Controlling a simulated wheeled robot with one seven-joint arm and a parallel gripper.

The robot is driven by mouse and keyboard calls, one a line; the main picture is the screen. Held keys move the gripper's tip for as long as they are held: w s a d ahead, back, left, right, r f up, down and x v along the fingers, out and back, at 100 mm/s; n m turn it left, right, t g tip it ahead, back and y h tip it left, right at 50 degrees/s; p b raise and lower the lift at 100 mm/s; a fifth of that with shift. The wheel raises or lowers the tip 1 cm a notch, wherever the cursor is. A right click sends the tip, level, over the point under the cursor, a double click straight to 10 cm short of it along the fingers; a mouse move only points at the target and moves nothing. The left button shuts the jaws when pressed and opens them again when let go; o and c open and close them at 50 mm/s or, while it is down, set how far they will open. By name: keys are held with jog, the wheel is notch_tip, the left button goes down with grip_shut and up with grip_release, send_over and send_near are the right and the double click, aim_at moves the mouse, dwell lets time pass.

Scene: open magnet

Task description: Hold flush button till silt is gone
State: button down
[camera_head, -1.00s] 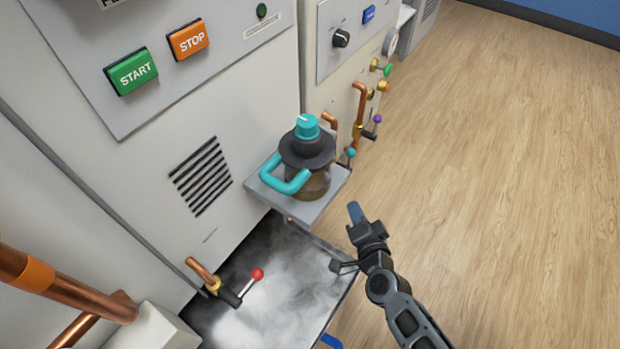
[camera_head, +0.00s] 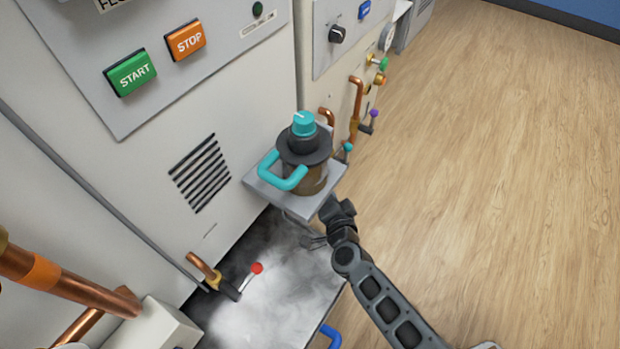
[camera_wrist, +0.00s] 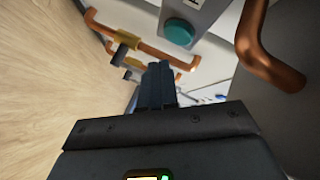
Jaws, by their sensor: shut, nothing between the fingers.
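A teal round button (camera_wrist: 180,33) on a grey box shows in the wrist view, ahead of my fingertips and apart from them. I cannot make out a label on it. In the head view, a filter-like unit (camera_head: 306,150) with a teal knob, black collar, teal handle and brownish bowl stands on a grey bracket (camera_head: 275,195). Whether silt is in the bowl cannot be told. My gripper (camera_head: 328,207) is at the bracket's lower right corner, its tips partly hidden there. In the wrist view my gripper (camera_wrist: 160,72) has its fingers together and empty.
Copper pipes (camera_wrist: 262,45) with brass fittings are close around my gripper in the wrist view. Green START (camera_head: 130,73) and orange STOP (camera_head: 187,41) buttons sit on the cabinet. A red-knobbed lever (camera_head: 256,268) is below, by a cloudy grey tray (camera_head: 285,295). The wooden floor at right is clear.

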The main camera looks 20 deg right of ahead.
jog(key=shift+w+a, duration=0.45)
jog(key=shift+w, duration=0.15)
jog(key=shift+w, duration=0.1)
dwell(1.6)
jog(key=shift+w+a, duration=0.25)
